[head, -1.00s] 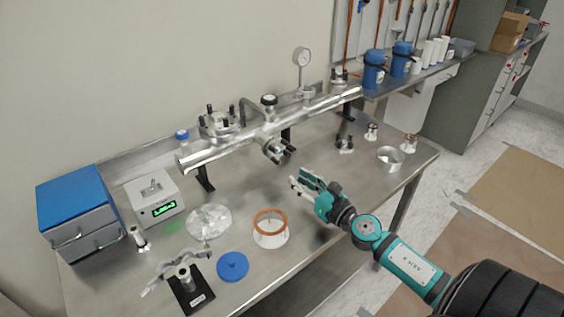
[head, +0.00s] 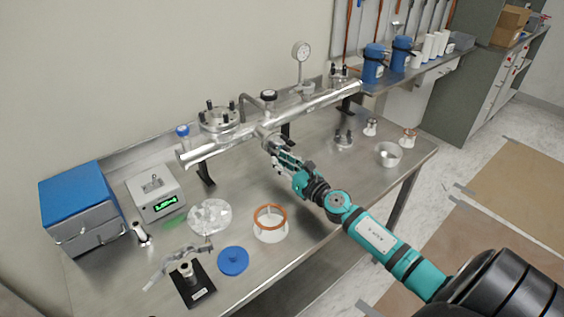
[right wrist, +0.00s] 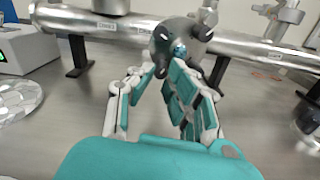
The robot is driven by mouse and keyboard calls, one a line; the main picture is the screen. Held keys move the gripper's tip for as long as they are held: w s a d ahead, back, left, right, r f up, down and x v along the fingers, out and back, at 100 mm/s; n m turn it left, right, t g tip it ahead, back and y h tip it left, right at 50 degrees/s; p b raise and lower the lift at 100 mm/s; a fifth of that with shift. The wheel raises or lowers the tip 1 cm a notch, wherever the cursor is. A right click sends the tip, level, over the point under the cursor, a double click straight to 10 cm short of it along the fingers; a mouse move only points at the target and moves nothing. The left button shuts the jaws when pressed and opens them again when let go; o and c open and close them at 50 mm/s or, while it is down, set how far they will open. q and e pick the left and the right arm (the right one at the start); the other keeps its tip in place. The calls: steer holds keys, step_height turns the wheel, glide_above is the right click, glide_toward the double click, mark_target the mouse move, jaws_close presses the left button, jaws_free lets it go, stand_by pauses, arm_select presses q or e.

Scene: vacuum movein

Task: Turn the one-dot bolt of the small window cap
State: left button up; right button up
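The small window cap (right wrist: 178,40) is a round metal flange with dark bolts, on the near side of the steel tube. In the right wrist view it stands just beyond my fingertips. In the head view my gripper mostly covers it. A bolt with a bluish end (right wrist: 180,48) shows on the cap's face; I cannot make out any dot marks. My right gripper (head: 278,152) reaches up to the cap, and it shows in the right wrist view (right wrist: 160,72) with its fingers converging at the cap's lower bolts. Whether they grip a bolt is unclear. My left gripper is out of view.
The steel tube (head: 325,99) runs across the bench (head: 340,190) on black supports. An orange-rimmed ring (head: 270,217), a blue disc (head: 233,261) and crumpled foil (head: 210,216) lie near my right arm. A metal cup (head: 388,154) stands to the right.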

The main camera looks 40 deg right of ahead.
jaws_close()
steer(key=shift+m, duration=0.9)
steer(key=shift+o, duration=1.9)
jaws_free()
steer(key=s, duration=0.8)
steer(key=s+d, duration=0.1)
steer(key=s, duration=0.3)
